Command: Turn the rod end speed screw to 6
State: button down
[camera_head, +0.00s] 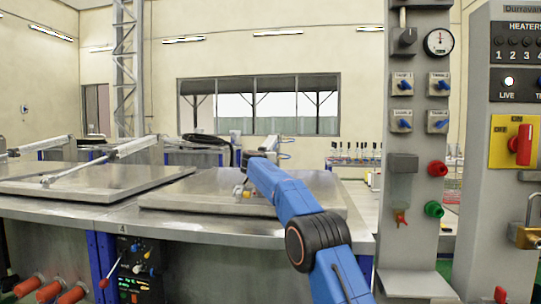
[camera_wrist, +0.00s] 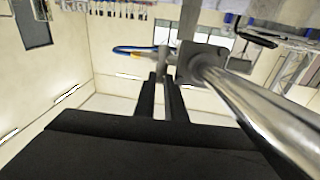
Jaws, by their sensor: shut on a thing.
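In the wrist view, the two black fingers of my gripper (camera_wrist: 162,80) are close together, shut at the small grey fitting (camera_wrist: 163,62) on the cylinder's end block (camera_wrist: 192,62). I take this fitting to be the rod end speed screw. The fingers hide most of it, and no scale or number is readable. The shiny cylinder (camera_wrist: 245,100) runs down to the right from the block. In the head view, my blue arm covers most of the cylinder and the screw.
A blue hose (camera_wrist: 135,50) loops beside the fitting in the wrist view. In the head view, flat steel lids (camera_head: 90,182) lie on the tank tops. A grey column with knobs (camera_head: 420,145) and a heater panel (camera_head: 511,70) stand at the right.

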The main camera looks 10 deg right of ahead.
dwell(0.3)
jog(key=c, duration=2.1)
grip_release()
jog(key=shift+s, duration=0.1)
jog(key=shift+d, duration=0.1)
jog(key=shift+d+n+y, duration=0.35)
jog(key=shift+n+y, duration=1.6)
jog(key=shift+y, duration=0.6)
jog(key=shift+d+n+y, duration=0.4)
jog(key=shift+n+y, duration=1.6)
jog(key=shift+y, duration=0.6)
jog(key=shift+d+n+y, duration=0.35)
jog(key=shift+n+y, duration=1.6)
jog(key=shift+y, duration=0.6)
jog(key=shift+d+n+g+y, duration=0.1)
jog(key=shift+n+g+y, duration=0.3)
jog(key=shift+g+y, duration=0.15)
jog(key=v, duration=1.7)
jog(key=shift+s, duration=0.15)
